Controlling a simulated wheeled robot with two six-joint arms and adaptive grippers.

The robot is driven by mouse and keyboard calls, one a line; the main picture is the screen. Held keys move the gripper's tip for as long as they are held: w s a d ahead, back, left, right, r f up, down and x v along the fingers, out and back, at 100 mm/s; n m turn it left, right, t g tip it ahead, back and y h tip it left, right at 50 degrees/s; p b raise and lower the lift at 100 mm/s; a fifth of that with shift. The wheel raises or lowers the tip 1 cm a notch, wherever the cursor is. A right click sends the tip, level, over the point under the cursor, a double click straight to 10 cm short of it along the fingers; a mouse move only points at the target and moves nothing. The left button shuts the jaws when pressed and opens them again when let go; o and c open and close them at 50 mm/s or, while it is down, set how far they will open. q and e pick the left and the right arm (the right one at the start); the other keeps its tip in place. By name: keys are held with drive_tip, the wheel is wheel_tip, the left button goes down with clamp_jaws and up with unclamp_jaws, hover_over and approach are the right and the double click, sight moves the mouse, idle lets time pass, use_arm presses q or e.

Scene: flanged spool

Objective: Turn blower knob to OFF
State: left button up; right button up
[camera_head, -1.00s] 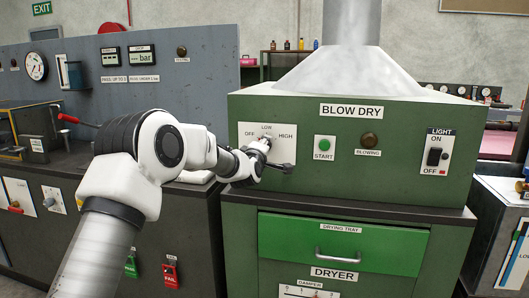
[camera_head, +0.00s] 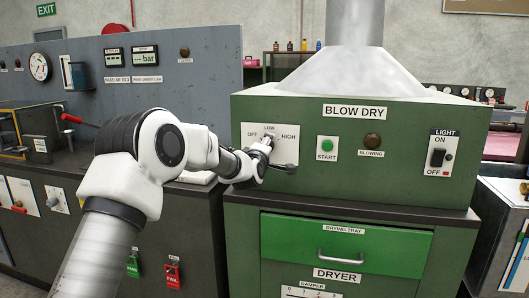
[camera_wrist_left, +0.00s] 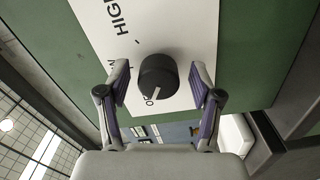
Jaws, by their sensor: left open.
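The blower knob (camera_wrist_left: 158,77) is round and black on a white plate (camera_wrist_left: 200,30) lettered OFF, LOW and HIGH, which also shows in the head view (camera_head: 285,148). In the left wrist view, a white pointer mark lies on the lower side of the knob, near a partly covered letter O. My left gripper (camera_wrist_left: 160,86) is open, with one finger on each side of the knob and visible gaps between. In the head view, my left gripper (camera_head: 270,160) is in front of the plate and partly covers the knob. My right gripper is not in view.
The green dryer housing (camera_head: 420,120) also carries a START button (camera_head: 327,146), a blowing lamp (camera_head: 372,140) and a light switch (camera_head: 438,157). Below is a drying tray drawer with a handle (camera_head: 341,255). A grey panel with a gauge (camera_head: 39,66) stands at left.

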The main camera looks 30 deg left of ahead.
use_arm(q)
drive_tip(key=v, duration=1.1)
drive_tip(key=shift+s, duration=0.3)
